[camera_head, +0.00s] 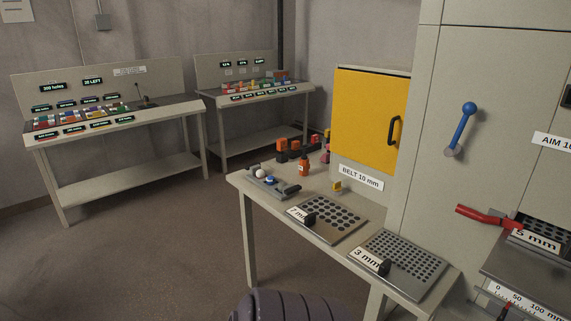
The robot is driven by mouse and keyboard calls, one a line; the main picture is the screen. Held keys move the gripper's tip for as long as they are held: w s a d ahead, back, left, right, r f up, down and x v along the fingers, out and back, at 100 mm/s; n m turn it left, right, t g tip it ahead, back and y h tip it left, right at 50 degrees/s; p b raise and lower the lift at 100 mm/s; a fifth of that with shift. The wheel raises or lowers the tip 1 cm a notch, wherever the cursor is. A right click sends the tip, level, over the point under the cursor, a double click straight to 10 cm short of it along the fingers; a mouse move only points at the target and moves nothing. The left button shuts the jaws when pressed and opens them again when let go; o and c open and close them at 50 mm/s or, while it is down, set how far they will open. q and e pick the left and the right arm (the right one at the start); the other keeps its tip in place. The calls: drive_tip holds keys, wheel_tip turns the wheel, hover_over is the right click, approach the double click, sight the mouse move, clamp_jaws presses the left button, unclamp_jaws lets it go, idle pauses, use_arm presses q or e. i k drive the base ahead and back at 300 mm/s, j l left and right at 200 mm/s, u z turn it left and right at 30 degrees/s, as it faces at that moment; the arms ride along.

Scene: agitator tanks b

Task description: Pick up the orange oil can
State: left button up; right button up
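A small orange can-shaped object (304,166), likely the orange oil can, stands upright on the near table (325,240), toward its back edge. It has a pale mark on its front and a narrow top. Dark and orange blocky items (282,150) stand just behind it to the left. Neither of my grippers shows in the head view, and nothing is seen touching the can.
Two perforated plates (400,262) lie toward the table's near end. Open floor (150,240) lies to the left.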

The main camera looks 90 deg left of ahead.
sight(305, 166)
drive_tip(key=u, duration=2.5)
drive_tip(key=i+u, duration=0.1)
drive_tip(key=i+j+z, duration=0.1)
drive_tip(key=i, duration=0.35)
drive_tip(key=i+j+z, duration=0.1)
drive_tip(key=i, duration=0.35)
drive_tip(key=i+j+z, duration=0.1)
drive_tip(key=i+j, duration=0.15)
drive_tip(key=i, duration=0.2)
drive_tip(key=i+j+z, duration=0.1)
drive_tip(key=i, duration=0.3)
drive_tip(key=j+z, duration=0.25)
drive_tip(key=j, duration=0.65)
drive_tip(key=j+z, duration=0.25)
drive_tip(key=j, duration=0.65)
drive_tip(key=k, duration=0.05)
